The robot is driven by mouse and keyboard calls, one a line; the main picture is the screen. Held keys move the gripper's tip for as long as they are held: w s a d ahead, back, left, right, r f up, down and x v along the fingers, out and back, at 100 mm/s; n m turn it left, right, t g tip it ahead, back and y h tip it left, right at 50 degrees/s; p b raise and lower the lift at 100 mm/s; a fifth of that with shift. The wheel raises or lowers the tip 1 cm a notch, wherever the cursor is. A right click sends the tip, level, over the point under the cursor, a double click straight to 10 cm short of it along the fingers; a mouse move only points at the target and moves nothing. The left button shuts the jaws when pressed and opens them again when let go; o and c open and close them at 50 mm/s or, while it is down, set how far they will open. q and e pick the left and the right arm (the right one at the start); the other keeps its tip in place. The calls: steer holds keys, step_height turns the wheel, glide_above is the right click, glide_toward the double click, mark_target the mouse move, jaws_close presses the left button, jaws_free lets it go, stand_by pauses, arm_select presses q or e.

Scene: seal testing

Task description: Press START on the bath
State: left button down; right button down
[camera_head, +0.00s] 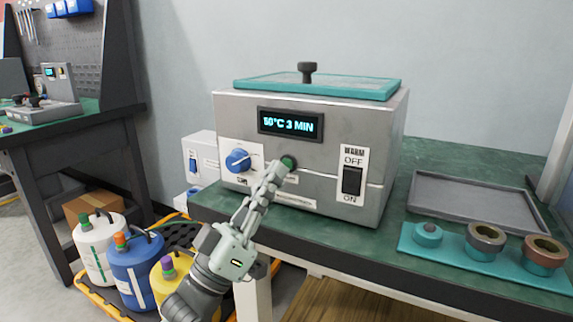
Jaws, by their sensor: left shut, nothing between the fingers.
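The bath (228,116) is a grey metal box with a teal lid and black knob on top, standing on the green bench. Its display (290,124) reads "50°C 3 MIN", though the first digit is not sharp. A green button (289,161) sits on the front panel, right of a blue dial (238,160). My left gripper (282,168) is shut and empty, with its fingertips at the green button's lower left edge. I cannot tell whether they touch it. The gripper hides part of the lower panel and labels. My right gripper is not in view.
A black WARM OFF/ON rocker switch (351,182) is right of the button. A grey tray (480,196) and a teal holder (484,262) with round parts lie on the bench at right.

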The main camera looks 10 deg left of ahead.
arm_select(q)
steer(key=shift+w, duration=0.2)
stand_by(0.5)
steer(key=shift+w+d, duration=0.1)
steer(key=shift+w, duration=0.1)
steer(key=shift+w+d, duration=0.15)
steer(key=shift+w, duration=0.2)
stand_by(0.6)
stand_by(0.3)
steer(key=shift+s+a+p, duration=0.25)
steer(key=shift+s+p, duration=0.05)
steer(key=shift+s, duration=0.45)
steer(key=shift+s+a, duration=0.15)
steer(key=shift+s, duration=0.15)
steer(key=s, duration=0.1)
steer(key=s+a, duration=0.1)
steer(key=s+p, duration=0.1)
steer(key=s, duration=0.1)
steer(key=shift+a, duration=0.25)
